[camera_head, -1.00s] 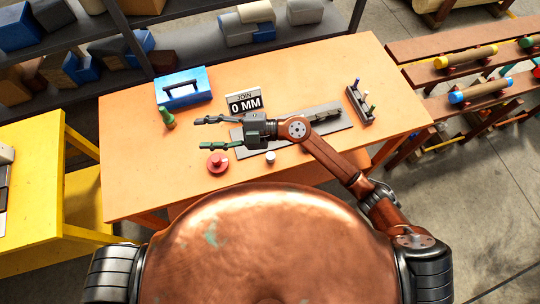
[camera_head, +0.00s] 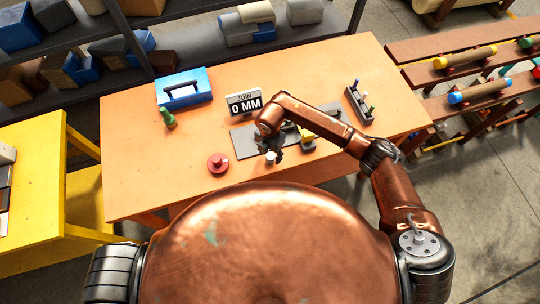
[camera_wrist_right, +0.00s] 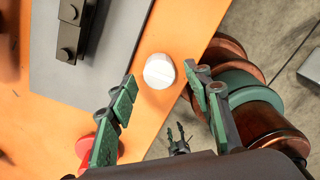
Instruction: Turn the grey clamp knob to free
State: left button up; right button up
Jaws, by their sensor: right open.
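The grey clamp knob (camera_head: 270,158) is a small pale round knob near the front edge of the orange table. In the right wrist view the knob (camera_wrist_right: 159,71) shows a faint line across its top. My right gripper (camera_head: 271,151) points down close above the knob in the head view. In the right wrist view its open green-padded fingers (camera_wrist_right: 159,76) stand on either side of the knob, with gaps visible. I cannot tell whether the fingertips are down at knob height.
A red round button (camera_head: 218,162) stands left of the knob. Behind the knob lies a grey plate (camera_head: 244,143) with dark clamp parts. A "0 MM" sign (camera_head: 244,102), blue box (camera_head: 184,88), green piece (camera_head: 168,118) and peg rack (camera_head: 360,104) stand farther back. The table's left side is clear.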

jog(key=shift+f, duration=1.15)
jog(key=shift+c, duration=0.6)
jog(key=c, duration=1)
